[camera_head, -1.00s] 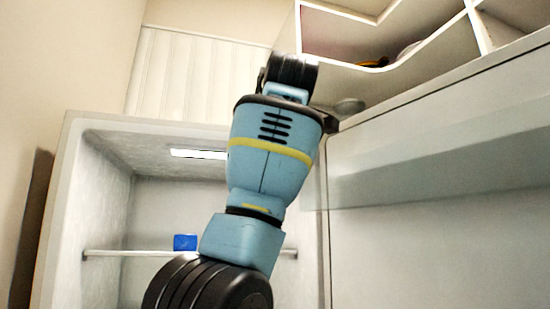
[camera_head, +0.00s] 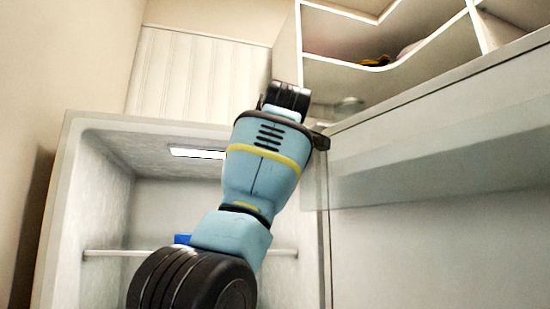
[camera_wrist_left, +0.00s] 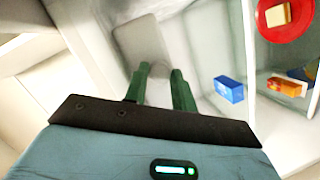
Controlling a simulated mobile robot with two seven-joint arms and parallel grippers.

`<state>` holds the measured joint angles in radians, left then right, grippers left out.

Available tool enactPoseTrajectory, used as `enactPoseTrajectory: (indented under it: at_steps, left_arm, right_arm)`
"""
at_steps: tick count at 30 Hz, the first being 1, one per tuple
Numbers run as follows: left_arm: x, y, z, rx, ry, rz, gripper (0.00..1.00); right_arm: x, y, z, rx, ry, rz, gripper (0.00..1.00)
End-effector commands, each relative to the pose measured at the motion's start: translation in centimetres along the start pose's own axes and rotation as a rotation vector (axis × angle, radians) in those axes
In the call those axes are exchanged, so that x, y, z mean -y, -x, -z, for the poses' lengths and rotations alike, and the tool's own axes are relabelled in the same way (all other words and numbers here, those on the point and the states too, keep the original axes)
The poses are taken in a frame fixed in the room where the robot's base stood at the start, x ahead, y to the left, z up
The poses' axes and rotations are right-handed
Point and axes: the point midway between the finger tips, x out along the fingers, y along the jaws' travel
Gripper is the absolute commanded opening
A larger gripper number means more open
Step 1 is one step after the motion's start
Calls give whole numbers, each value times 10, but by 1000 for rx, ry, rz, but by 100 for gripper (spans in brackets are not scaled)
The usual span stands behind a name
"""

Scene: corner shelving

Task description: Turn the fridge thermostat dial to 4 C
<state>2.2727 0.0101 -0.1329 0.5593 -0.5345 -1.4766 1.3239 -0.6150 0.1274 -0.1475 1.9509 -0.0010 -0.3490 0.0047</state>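The open fridge (camera_head: 75,190) stands in the head view, with a lit strip (camera_head: 198,153) under its ceiling. One of my arms rises in front of it; its hand is hidden there. In the left wrist view my left gripper (camera_wrist_left: 160,69) has two green fingers with a gap between the tips, inside the pale fridge interior. A faint rounded pale shape shows between and just beyond the fingertips. I cannot tell if it is the thermostat dial, or if the fingers touch it. No scale marks are readable. My right gripper is not in view.
A blue box (camera_wrist_left: 228,89), an orange package (camera_wrist_left: 286,87) and a red plate (camera_wrist_left: 272,31) with a pale block on it are right of the fingers. The open fridge door (camera_head: 440,210) fills the head view's right side. Corner shelving (camera_head: 345,60) is above.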

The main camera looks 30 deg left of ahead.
Motion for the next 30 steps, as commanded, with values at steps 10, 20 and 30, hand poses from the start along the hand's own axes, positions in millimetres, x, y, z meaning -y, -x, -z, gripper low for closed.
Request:
enactPoseTrajectory:
  at_steps: [10, 20, 30]
  left_arm:
    - [-1, 0, 0, -5, -58, 19, 3]
    - [0, 0, 0, -9, -120, 38, 3]
    - [0, 0, 0, -9, -118, 37, 35]
  right_arm:
    - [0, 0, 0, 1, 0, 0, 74]
    - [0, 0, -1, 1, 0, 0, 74]
    - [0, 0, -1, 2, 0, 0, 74]
